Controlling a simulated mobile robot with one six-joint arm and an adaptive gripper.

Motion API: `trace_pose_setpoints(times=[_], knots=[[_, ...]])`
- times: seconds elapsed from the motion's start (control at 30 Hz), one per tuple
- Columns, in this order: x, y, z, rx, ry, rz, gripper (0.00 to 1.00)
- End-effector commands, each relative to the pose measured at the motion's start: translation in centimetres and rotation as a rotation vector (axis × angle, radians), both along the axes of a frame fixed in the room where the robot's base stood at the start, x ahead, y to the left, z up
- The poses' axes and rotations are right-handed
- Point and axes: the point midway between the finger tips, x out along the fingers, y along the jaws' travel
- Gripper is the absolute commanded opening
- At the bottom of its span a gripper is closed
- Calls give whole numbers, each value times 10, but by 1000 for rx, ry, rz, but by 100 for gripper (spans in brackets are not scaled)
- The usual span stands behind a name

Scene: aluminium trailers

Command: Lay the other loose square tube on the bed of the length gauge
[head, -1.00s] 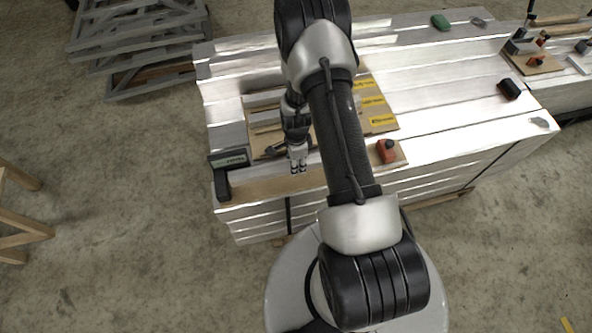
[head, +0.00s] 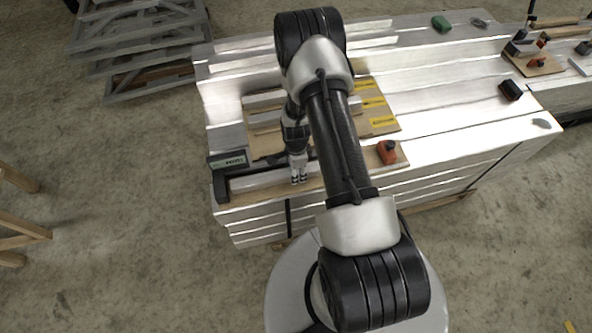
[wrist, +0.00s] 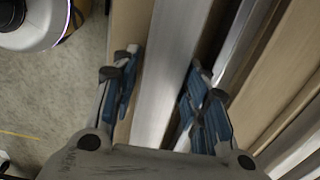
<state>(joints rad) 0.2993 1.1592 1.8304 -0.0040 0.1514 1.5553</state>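The length gauge has a black display head (head: 229,160) at the left front of the bench-like stack and a pale wooden base (head: 262,194) along the front edge. A silver square tube (head: 262,180) lies along the gauge, its left end near the display head. My gripper (head: 298,180) points down over the tube's right part. In the wrist view, the tube (wrist: 167,60) runs between the blue fingers of my gripper (wrist: 162,95), with one finger close against each side. The lower contact between tube and bed is hidden.
A black item (head: 510,90) and a green item (head: 441,23) lie farther right, with clear surface between.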

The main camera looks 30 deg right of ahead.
Motion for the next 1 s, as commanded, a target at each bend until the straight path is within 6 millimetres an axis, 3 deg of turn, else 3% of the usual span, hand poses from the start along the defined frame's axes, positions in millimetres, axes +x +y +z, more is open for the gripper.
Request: trace_pose_setpoints(times=[0.33, 0.8, 1.0], knots=[[0, 0, 8, 0, -1, 0, 41], [1, 0, 102, -1, -3, 0, 41], [0, 0, 122, 0, -1, 1, 41]])
